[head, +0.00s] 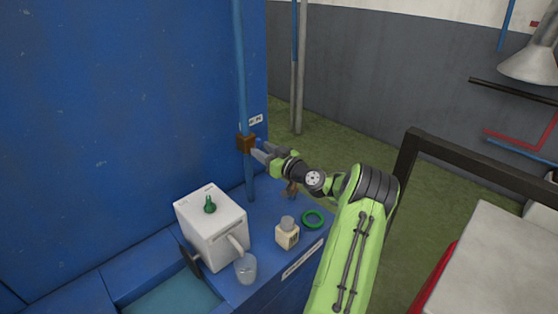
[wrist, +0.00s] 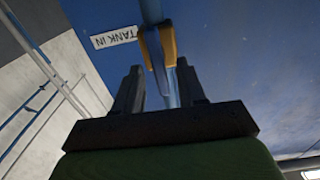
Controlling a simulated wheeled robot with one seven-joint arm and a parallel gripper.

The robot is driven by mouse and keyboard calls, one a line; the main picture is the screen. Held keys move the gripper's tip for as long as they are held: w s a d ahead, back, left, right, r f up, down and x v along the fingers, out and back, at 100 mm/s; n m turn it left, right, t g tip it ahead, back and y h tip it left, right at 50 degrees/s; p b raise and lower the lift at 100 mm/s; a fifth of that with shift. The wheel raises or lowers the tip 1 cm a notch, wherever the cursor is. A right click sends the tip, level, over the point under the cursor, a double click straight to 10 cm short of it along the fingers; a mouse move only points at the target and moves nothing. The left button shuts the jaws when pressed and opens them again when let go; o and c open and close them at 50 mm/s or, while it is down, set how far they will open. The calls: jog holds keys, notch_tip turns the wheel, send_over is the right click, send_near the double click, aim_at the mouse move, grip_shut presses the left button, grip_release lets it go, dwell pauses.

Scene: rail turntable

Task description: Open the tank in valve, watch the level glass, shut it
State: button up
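The tank in valve is an orange-brown body (head: 246,143) on an upright blue pipe (head: 240,60). In the wrist view its orange part (wrist: 168,46) and a blue-grey lever (wrist: 156,55) show ahead of my fingers. A white label (wrist: 114,38) beside it reads TANK IN. My gripper (head: 262,155) is right at the valve; in the wrist view its two dark fingers (wrist: 160,88) stand apart, with the lever end in line with the gap between them. I cannot tell whether a finger touches it. I cannot make out a level glass.
A water basin (head: 170,298) is at front left. A dark rail (head: 480,168) runs at right.

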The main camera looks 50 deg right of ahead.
jog(key=s+a+b, duration=0.1)
jog(key=s, duration=1.2)
jog(key=shift+s+a, duration=0.15)
jog(key=shift+a, duration=0.1)
